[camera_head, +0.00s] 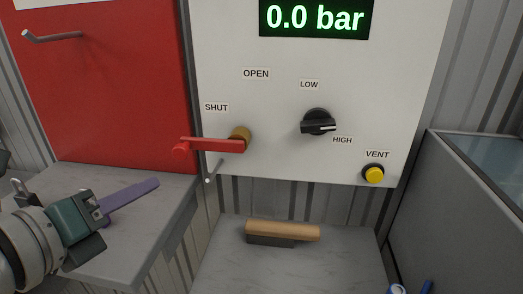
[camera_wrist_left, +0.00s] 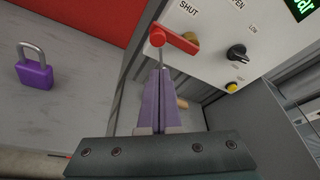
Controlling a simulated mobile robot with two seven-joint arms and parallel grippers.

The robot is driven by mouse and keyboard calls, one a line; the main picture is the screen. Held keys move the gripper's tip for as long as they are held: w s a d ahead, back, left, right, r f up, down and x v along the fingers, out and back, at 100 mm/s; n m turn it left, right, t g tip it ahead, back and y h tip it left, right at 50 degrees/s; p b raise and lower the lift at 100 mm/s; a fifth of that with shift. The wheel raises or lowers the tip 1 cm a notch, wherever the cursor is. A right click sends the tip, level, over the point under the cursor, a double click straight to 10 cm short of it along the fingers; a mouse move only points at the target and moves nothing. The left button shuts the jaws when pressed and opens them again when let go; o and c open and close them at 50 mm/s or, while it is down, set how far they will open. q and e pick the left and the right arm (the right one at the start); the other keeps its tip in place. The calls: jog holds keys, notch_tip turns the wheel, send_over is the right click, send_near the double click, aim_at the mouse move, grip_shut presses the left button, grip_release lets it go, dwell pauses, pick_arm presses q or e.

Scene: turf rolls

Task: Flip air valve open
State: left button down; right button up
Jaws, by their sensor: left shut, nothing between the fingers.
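The air valve has a red lever (camera_head: 215,145) on a brass hub (camera_head: 240,135), on the white panel (camera_head: 280,165). The lever lies level and points left, below the SHUT label (camera_head: 216,107). The OPEN label (camera_head: 256,73) is above the hub. My left gripper (camera_head: 157,183) is shut and empty, below and to the left of the lever's end. In the left wrist view the gripper's purple fingers (camera_wrist_left: 160,72) point toward the red lever (camera_wrist_left: 175,40), apparently short of it. My right gripper is in neither view.
The display (camera_head: 315,17) reads 0.0 bar. A black knob (camera_head: 318,122) and yellow vent button (camera_head: 373,174) sit right of the valve. A wooden-handled tool (camera_head: 282,232) lies on the bench below. A purple padlock (camera_wrist_left: 34,68) lies on the left bench.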

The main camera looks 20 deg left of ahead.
pick_arm(q)
jog(key=shift+w, duration=0.15)
send_near(209, 150)
jog(key=w+a+f, duration=0.2)
jog(key=w+f, duration=0.1)
jog(key=w, duration=0.1)
jog(key=shift+d+f+b, duration=0.1)
jog(key=shift+f+b, duration=0.1)
jog(key=shift+b, duration=0.15)
jog(key=shift+r+p, duration=0.25)
jog(key=shift+p, duration=0.15)
